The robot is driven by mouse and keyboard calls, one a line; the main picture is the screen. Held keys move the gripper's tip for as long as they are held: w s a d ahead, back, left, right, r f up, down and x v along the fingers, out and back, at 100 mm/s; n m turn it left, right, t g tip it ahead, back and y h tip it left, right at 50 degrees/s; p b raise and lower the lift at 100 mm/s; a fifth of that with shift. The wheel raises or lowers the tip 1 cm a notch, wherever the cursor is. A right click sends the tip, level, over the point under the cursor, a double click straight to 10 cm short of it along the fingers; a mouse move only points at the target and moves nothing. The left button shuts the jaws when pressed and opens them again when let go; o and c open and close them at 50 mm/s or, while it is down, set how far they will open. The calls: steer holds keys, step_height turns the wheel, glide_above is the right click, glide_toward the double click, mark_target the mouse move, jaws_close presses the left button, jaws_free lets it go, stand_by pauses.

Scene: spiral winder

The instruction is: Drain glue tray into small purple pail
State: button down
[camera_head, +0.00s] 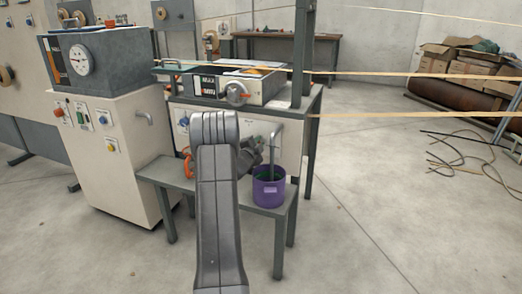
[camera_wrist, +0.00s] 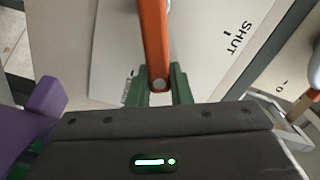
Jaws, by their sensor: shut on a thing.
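The glue tray (camera_head: 262,88) is a grey box on the stand's top, with a round knob on its front. A small purple pail (camera_head: 268,192) stands upright on the low bench, below a grey bent pipe (camera_head: 278,142); something green shows inside it. A purple edge of the pail also fills the left side of the wrist view (camera_wrist: 22,125). An orange lever (camera_wrist: 154,40) runs down between the green fingers of my gripper (camera_wrist: 160,88), which is shut on its end. A white plate behind it reads "SHUT". In the head view my arm hides most of the gripper.
The low grey bench (camera_head: 160,174) stands before the stand. A white control cabinet (camera_head: 112,150) with a dial box is at left. Yellowish strands (camera_head: 400,75) cross at right. Boxes (camera_head: 465,65) and loose cables (camera_head: 465,150) lie at right; the floor between is clear.

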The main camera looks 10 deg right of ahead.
steer(key=shift+d+f+m, duration=0.1)
steer(key=shift+f+m, duration=0.15)
steer(key=shift+m, duration=0.15)
steer(key=c, duration=1.3)
jaws_free()
steer(key=shift+s, duration=0.15)
steer(key=p+v, duration=0.2)
steer(key=v, duration=1.1)
steer(key=shift+s+a, duration=0.25)
